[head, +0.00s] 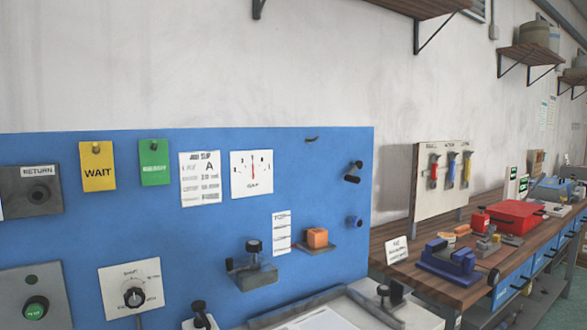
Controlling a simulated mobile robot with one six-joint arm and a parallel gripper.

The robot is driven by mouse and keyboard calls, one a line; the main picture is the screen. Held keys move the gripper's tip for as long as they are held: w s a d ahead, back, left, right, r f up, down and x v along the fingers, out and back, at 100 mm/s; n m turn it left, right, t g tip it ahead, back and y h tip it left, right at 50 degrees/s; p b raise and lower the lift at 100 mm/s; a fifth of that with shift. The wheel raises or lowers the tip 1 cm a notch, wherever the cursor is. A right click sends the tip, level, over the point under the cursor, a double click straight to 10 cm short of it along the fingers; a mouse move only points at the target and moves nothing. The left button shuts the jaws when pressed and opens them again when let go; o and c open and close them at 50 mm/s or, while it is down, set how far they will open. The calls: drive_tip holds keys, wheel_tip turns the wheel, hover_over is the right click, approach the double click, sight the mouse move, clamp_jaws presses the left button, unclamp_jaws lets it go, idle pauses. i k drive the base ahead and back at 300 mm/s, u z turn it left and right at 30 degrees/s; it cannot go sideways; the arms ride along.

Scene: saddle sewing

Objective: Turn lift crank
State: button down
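Several black parts could be the lift crank, and I cannot tell which one it is. A black crank-like handle (353,172) sticks out near the right edge of the blue panel (330,145). A grey block with a black knob and side handle (253,264) is mounted at the lower middle of the panel. Another black-knobbed part (199,315) shows at the bottom edge, partly cut off. My gripper is not in view.
The panel also carries a rotary switch (134,293), a green button (36,308), a gap gauge (252,174) and an orange block (317,237). A wooden workbench (395,260) at the right holds a blue vise (450,262) and a red case (515,217).

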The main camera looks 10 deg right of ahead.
sight(349, 177)
drive_tip(key=u, duration=1.75)
drive_tip(key=k, duration=1.15)
drive_tip(key=z, duration=1.6)
drive_tip(key=i, duration=1.65)
drive_tip(key=z, duration=0.05)
